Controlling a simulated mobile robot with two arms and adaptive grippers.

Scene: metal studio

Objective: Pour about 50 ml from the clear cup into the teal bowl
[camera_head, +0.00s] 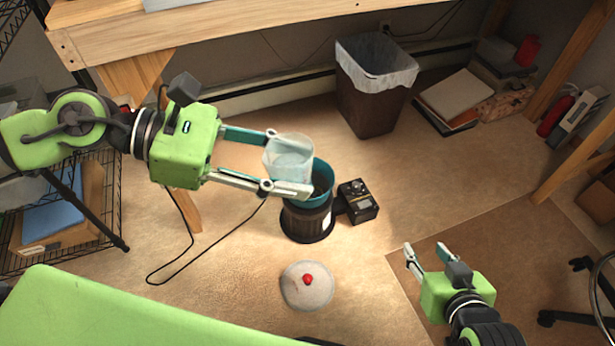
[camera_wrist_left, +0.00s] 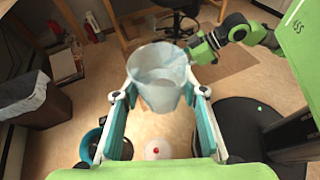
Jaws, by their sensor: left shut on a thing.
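The clear cup (camera_head: 289,156) is held between the fingers of my left gripper (camera_head: 290,163). In the left wrist view the cup (camera_wrist_left: 160,75) sits between both fingertips and looks roughly upright, with clear contents that I cannot measure. The teal bowl (camera_head: 323,181) rests on a dark round stand (camera_head: 308,222). The cup is above the bowl's left side in the head view and hides part of it. In the left wrist view the bowl (camera_wrist_left: 88,146) is partly hidden behind a finger. My right gripper (camera_head: 427,257) is open and empty at the lower right.
A small black device (camera_head: 357,201) stands right beside the stand. A pale round thing with a red knob (camera_head: 307,287) lies in front. A lined trash bin (camera_head: 374,85) stands behind, and a wooden bench (camera_head: 250,30) spans the back.

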